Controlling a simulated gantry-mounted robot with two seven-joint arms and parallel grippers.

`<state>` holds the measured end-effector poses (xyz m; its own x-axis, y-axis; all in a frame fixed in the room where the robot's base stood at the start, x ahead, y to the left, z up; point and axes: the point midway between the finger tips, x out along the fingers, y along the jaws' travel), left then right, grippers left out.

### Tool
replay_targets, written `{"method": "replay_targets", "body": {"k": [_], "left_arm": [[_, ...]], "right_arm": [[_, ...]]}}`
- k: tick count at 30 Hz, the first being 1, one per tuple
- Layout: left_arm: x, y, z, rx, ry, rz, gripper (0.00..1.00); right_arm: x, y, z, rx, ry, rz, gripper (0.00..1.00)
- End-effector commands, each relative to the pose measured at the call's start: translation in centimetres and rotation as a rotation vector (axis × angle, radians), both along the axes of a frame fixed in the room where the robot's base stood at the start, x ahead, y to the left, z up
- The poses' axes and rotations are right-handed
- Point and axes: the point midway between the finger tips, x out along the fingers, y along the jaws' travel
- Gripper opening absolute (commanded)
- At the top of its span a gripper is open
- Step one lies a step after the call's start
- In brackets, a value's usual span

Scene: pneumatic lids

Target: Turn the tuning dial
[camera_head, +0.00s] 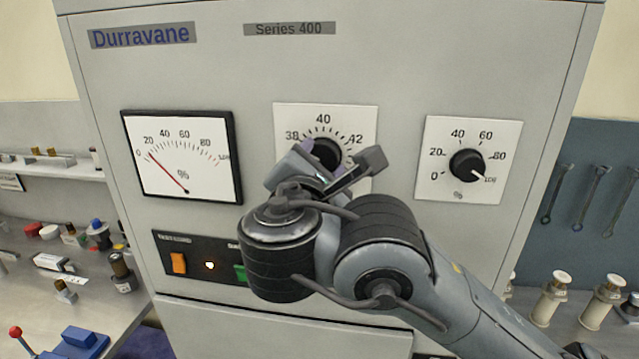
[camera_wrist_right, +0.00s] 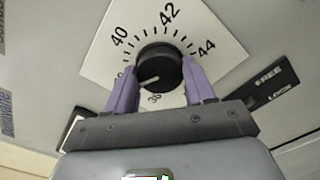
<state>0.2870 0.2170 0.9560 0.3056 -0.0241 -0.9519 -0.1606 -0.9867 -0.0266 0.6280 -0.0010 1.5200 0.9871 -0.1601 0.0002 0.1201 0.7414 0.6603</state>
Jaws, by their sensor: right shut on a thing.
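The tuning dial (camera_head: 326,150) is a black round knob on a white square scale plate in the middle of the grey cabinet front. In the right wrist view the knob (camera_wrist_right: 160,70) sits between the two purple fingers of my right gripper (camera_wrist_right: 158,86), which is shut on it. Its white pointer line points left and slightly down in that view, toward the low end of the scale. The scale shows 40, 42 and 44 there; the left finger partly hides a lower number. In the head view my right gripper (camera_head: 316,168) covers the dial's lower part. My left gripper is not in view.
A meter (camera_head: 182,155) with a red needle near the low end is at the left. A second dial (camera_head: 466,165) marked in percent is at the right. A switch panel (camera_head: 196,258) with an orange switch and a green one is below. A FREE/LOCK plate (camera_wrist_right: 272,86) is beside the dial.

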Motion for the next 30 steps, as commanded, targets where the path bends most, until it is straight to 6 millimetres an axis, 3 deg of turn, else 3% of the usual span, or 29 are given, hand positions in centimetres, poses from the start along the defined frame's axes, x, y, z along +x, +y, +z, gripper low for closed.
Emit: {"method": "replay_targets", "body": {"k": [1, 9, 29, 30], "left_arm": [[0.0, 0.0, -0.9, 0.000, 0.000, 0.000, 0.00], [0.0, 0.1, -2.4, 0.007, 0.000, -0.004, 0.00], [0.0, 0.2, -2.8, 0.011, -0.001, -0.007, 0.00], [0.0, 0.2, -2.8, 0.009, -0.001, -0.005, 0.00]], "right_arm": [[0.0, 0.0, -0.4, 0.034, -0.006, -0.001, 0.23], [0.0, 0.0, -0.2, 0.177, -0.029, 0.001, 0.23], [0.0, 0.0, 0.1, 0.237, -0.038, 0.000, 0.23], [0.0, 0.0, 0.1, 0.237, -0.038, 0.000, 0.56]]}}
